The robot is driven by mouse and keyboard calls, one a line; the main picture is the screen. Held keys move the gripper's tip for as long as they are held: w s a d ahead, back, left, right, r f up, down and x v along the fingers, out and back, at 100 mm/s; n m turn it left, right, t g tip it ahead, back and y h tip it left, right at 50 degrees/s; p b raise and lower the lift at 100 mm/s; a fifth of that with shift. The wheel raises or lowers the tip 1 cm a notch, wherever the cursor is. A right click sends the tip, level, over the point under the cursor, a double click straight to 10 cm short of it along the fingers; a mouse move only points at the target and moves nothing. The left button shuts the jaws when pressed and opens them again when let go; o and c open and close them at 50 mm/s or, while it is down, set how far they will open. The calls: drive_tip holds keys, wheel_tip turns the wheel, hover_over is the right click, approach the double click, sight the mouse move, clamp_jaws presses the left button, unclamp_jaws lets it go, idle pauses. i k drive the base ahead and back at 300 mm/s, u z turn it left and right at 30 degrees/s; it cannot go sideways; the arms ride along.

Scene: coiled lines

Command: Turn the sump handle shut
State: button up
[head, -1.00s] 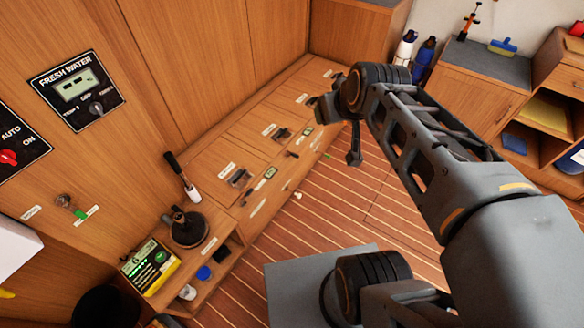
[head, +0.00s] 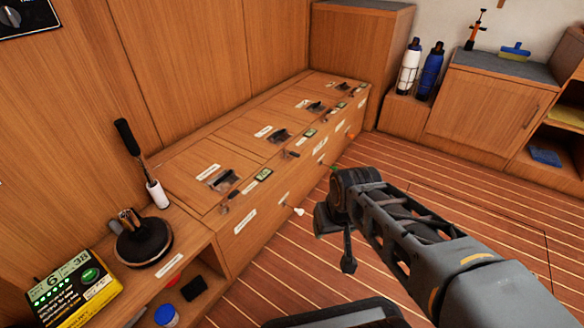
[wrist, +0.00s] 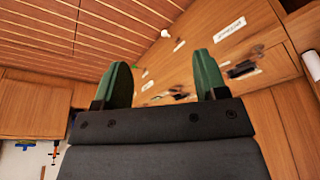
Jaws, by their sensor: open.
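A row of small handles runs along the front face of the low wooden bench (head: 262,247). One has a white end (head: 299,211), one a green end (head: 333,168), and one an orange end (head: 350,133). The labels beside them are too small to read, so I cannot tell which is the sump handle. The white-ended handle also shows in the wrist view (wrist: 165,33), beyond the fingers and apart from them. My gripper (wrist: 162,80) is open, with two green-faced fingers and nothing between them. In the head view, my arm's end hangs over the floor in front of the bench.
The bench top has several hatches with dark latches (head: 223,179). A dark round-based device (head: 144,243) and a yellow box (head: 75,291) stand at the left. Two bottles (head: 409,68) stand at the back. The striped floor (head: 420,180) is clear.

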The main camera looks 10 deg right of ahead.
sight(291, 153)
drive_tip(key=k, duration=0.65)
drive_tip(key=z, duration=0.55)
drive_tip(key=i, duration=1.3)
drive_tip(key=u, duration=0.85)
